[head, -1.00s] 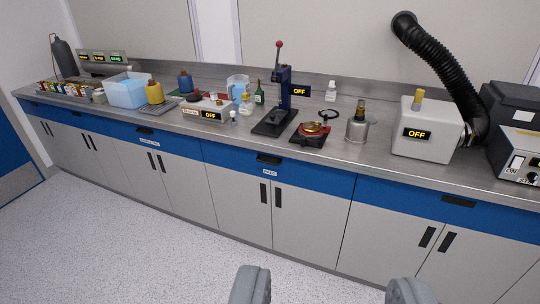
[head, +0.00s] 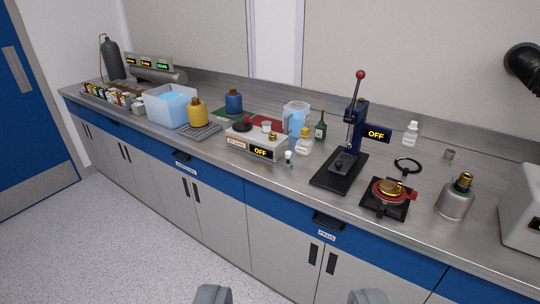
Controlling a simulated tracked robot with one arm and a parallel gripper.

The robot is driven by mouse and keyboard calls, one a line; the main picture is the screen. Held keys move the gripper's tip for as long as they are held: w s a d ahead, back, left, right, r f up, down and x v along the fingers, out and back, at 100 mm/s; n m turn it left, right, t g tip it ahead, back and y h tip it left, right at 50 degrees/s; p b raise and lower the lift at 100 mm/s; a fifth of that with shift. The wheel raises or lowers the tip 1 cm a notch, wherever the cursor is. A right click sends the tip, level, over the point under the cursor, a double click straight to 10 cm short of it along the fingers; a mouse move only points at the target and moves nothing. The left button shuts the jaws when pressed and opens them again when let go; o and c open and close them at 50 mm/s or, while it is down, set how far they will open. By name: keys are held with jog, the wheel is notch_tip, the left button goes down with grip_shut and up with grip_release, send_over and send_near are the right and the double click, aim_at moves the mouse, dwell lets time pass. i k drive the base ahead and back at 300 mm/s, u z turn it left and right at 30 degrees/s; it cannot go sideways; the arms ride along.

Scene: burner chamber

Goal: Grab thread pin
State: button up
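I cannot make out for certain which item is the thread pin. A small white-topped vial (head: 288,157) stands near the front edge. My gripper (head: 290,297) shows at the bottom edge as two grey fingertips set wide apart. It is open and empty, in front of the cabinets and short of the bench top.
A blue lever press (head: 352,140) with an "OFF" display stands behind the brass piece. A metal burner bottle (head: 456,198) is at right, beside a white box (head: 522,210). A hot-plate unit (head: 258,140), blue-filled tub (head: 171,106) and yellow bottle (head: 197,113) are further left. The floor is clear.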

aim_at(288, 154)
jog(key=z, duration=0.1)
jog(key=k, duration=0.55)
jog(key=u, duration=0.55)
jog(key=i, duration=2.3)
jog(key=z, duration=0.65)
jog(key=i, duration=0.35)
jog(key=z, duration=0.25)
